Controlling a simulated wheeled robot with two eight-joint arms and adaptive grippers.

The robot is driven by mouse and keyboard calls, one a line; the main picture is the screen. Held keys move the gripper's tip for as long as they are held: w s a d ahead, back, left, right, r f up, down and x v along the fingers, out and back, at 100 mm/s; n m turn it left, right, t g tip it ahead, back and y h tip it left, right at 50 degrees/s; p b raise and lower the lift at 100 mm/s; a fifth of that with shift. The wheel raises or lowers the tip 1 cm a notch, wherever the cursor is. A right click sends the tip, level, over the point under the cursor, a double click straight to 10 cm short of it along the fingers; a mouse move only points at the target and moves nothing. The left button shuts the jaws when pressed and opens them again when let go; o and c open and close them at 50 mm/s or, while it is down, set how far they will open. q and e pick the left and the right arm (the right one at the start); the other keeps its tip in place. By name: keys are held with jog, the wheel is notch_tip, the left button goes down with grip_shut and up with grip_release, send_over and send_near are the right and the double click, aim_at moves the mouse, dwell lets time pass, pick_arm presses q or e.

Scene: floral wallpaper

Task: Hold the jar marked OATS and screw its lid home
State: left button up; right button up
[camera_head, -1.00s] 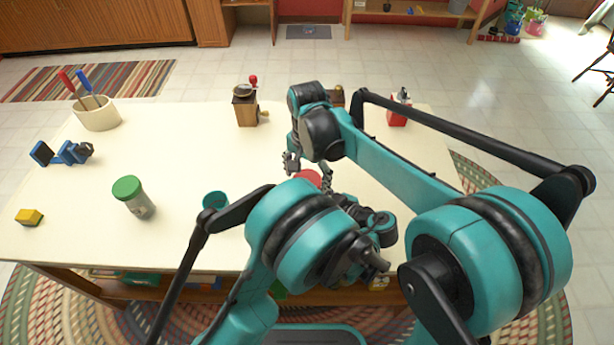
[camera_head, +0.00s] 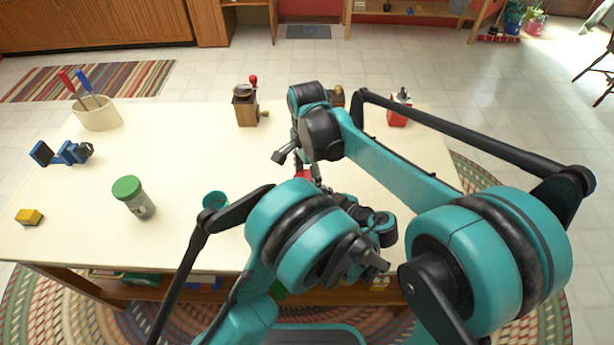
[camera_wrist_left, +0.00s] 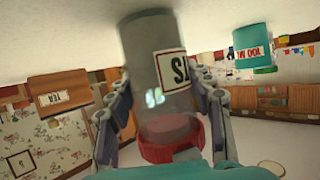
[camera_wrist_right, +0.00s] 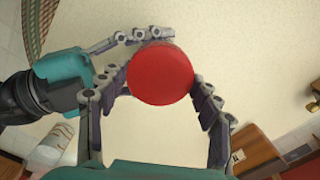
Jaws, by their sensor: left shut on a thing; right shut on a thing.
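The clear grey jar (camera_wrist_left: 155,60) fills the middle of the left wrist view, upside down in that picture. Its label (camera_wrist_left: 172,68) shows only part of its letters, seemingly the end of OATS. My left gripper (camera_wrist_left: 160,105) is shut around the jar body, one finger on each side. The red lid (camera_wrist_left: 172,142) is at the jar's mouth; how far it is seated I cannot tell. In the right wrist view the lid (camera_wrist_right: 160,74) is seen from above, with my right gripper (camera_wrist_right: 165,88) shut around its rim. In the head view my arms hide the jar and most of the lid (camera_head: 304,174).
A teal cup (camera_head: 215,200) and a green-lidded jar (camera_head: 134,198) stand left of my arms. A yellow block (camera_head: 30,217), blue device (camera_head: 65,153) and tool crock (camera_head: 97,115) are further left. A wooden grinder (camera_head: 245,108) stands behind. The table's middle left is clear.

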jog(key=m, duration=0.6)
jog(key=shift+m, duration=0.3)
jog(key=o, duration=0.9)
jog(key=n, duration=1.2)
jog(key=shift+n, duration=0.4)
jog(key=c, duration=0.9)
